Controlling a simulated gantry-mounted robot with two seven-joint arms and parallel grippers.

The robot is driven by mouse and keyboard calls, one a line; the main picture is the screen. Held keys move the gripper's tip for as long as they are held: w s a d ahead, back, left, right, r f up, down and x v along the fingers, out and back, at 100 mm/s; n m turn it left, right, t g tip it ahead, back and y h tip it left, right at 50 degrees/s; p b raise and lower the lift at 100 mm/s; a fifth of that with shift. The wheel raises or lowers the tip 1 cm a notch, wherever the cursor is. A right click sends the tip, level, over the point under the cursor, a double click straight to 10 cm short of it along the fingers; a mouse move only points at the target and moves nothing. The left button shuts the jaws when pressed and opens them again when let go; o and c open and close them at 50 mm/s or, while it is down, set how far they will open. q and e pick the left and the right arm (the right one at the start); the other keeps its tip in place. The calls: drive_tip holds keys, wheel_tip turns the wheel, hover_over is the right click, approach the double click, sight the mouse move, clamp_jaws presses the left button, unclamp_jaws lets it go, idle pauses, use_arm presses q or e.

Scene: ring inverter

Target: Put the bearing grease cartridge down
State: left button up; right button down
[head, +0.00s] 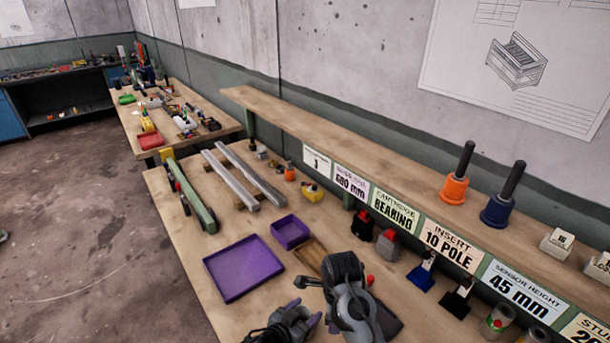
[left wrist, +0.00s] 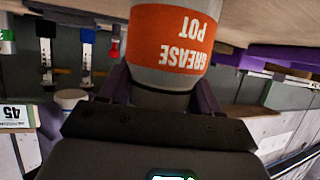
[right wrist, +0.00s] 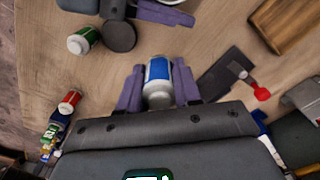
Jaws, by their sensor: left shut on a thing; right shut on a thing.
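In the right wrist view a small cylinder with a blue label and a pale end (right wrist: 158,82) sits between the purple fingers of my right gripper (right wrist: 158,72), which is shut on it; its label is unreadable, so I cannot tell whether it is the bearing grease cartridge. My left gripper (head: 308,313) is at the bottom of the head view. In the left wrist view it is shut on a grey pot with an orange "GREASE POT" label (left wrist: 170,40), seen upside down. The head view does not show either held thing clearly.
A large purple tray (head: 215,272), a small purple bin (head: 276,232) and a wooden tray (head: 312,252) are on the bench. A green-labelled jar (right wrist: 82,40) and a dark flat plate (right wrist: 218,80) lie near my right gripper. A sign reads "CARTRIDGE BEARING" (head: 394,210).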

drive_tip(key=shift+s+d+f, duration=0.3)
drive_tip(key=shift+s+f, duration=0.15)
drive_tip(key=shift+f, duration=1.2)
drive_tip(key=shift+s+d+f, duration=0.25)
drive_tip(key=shift+s+f, duration=0.15)
drive_tip(key=shift+f, duration=1.2)
drive_tip(key=shift+s+d+f, duration=0.3)
drive_tip(key=shift+s+f, duration=0.15)
drive_tip(key=shift+f, duration=1.2)
drive_tip(key=shift+f, duration=0.1)
drive_tip(key=c, duration=1.1)
unclamp_jaws()
drive_tip(key=shift+o, duration=0.2)
